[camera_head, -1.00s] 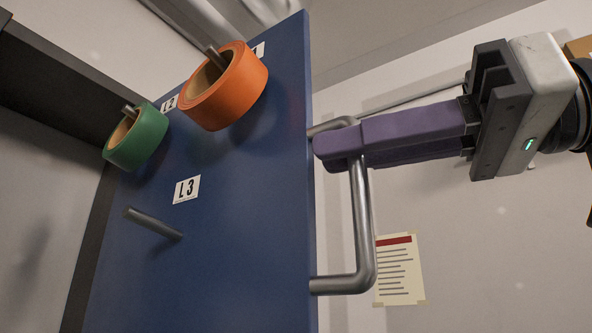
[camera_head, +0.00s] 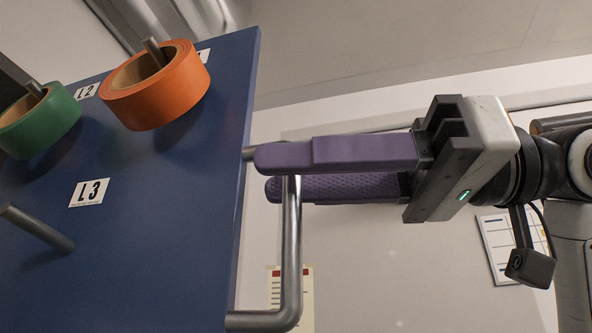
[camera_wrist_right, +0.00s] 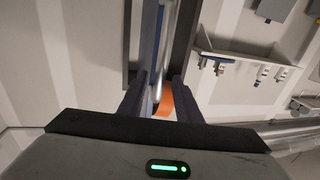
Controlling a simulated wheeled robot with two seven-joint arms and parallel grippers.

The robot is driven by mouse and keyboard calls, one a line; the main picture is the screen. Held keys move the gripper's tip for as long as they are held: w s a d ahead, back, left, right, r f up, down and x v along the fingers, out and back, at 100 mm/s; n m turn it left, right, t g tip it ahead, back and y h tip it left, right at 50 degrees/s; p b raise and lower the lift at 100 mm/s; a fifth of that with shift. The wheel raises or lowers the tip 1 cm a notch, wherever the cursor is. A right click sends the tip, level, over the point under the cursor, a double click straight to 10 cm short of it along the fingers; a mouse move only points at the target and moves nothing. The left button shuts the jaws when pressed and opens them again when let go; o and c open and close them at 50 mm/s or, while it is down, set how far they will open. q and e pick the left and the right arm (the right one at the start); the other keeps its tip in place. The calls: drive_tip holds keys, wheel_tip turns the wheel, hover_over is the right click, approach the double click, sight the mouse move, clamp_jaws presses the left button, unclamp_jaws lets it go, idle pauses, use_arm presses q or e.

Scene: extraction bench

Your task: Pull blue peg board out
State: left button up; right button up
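The blue peg board (camera_head: 150,240) fills the left of the head view, its edge facing right. A bent metal handle (camera_head: 292,255) is fixed to that edge. My right gripper (camera_head: 265,172) reaches in from the right with purple fingers around the handle's upper part. The fingers stand apart, and the lower finger's textured inner face shows. In the wrist view, the fingers (camera_wrist_right: 160,95) are on either side of the handle with gaps. The board carries an orange tape roll (camera_head: 155,88) and a green tape roll (camera_head: 42,122) on pegs. My left gripper is not in view.
An empty peg (camera_head: 38,228) sticks out below the L3 label (camera_head: 89,192). A posted sheet (camera_head: 306,290) is on the wall behind the handle. The wrist view shows a shelf (camera_wrist_right: 245,62) with small items to the right.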

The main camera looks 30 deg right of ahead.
drive_tip(key=shift+w+a, duration=0.1)
drive_tip(key=b+v, duration=0.1)
drive_tip(key=v, duration=0.9)
idle(0.4)
